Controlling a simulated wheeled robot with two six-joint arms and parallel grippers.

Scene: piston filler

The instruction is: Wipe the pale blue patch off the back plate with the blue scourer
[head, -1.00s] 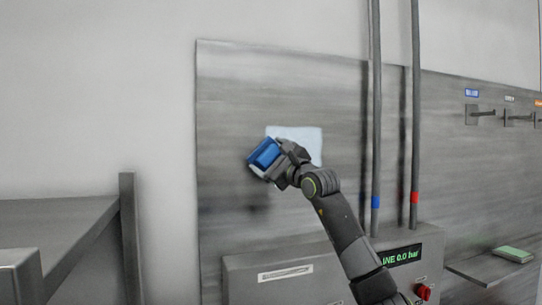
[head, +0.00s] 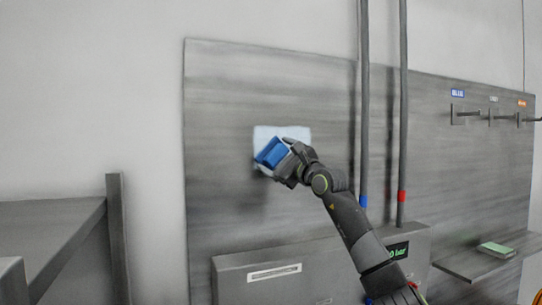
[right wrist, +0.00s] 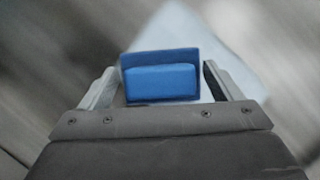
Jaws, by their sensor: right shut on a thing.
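The pale blue patch (head: 294,132) is a squarish area on the grey metal back plate (head: 225,120). My right gripper (head: 283,163) is shut on the blue scourer (head: 271,153) and holds it in front of the patch's lower left part. In the right wrist view the scourer (right wrist: 160,80) sits between the two fingers, with the patch (right wrist: 225,40) behind it, reaching to the upper right. I cannot tell whether the scourer touches the plate. The scourer and gripper hide part of the patch. My left gripper is out of view.
Two vertical pipes (head: 364,90) with blue and red bands run right of the patch. A grey box (head: 235,275) with a green display (head: 398,251) stands below. Hooks (head: 466,114) and a shelf (head: 465,262) with a green pad (head: 496,249) are at right. A grey bench (head: 55,215) stands at left.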

